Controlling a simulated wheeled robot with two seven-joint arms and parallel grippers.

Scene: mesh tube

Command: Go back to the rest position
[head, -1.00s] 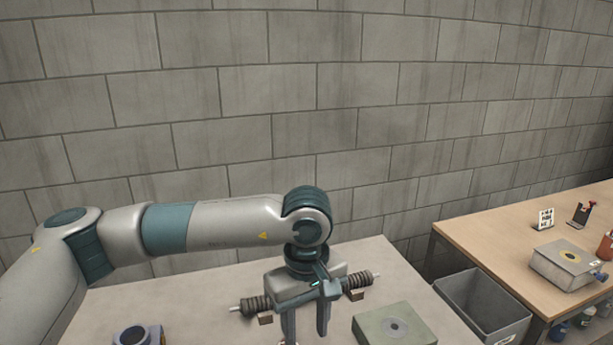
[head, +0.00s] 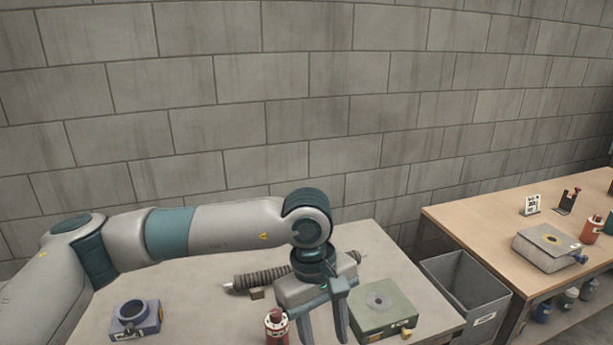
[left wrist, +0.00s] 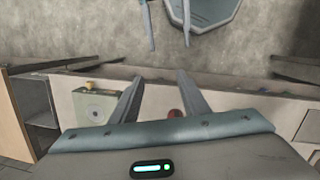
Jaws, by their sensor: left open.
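My left gripper (head: 325,335) is open and points down over the pale table (head: 205,300); no object shows between its fingers in the head view. In the left wrist view its two fingers (left wrist: 160,88) stand wide apart. The ribbed mesh tube (head: 265,279) lies across small brown supports behind the gripper, its middle hidden by it. The tube's far end shows just right of the gripper. At the top of the left wrist view, two separated grey prongs appear to be my right gripper (left wrist: 168,35), over the floor and open. The right arm is not in the head view.
A green box with a round disc (head: 383,308) stands close right of the gripper. A red bottle (head: 276,327) stands close left, and a blue ring-topped block (head: 135,318) further left. A grey bin (head: 465,285) separates the table from a wooden bench (head: 480,215).

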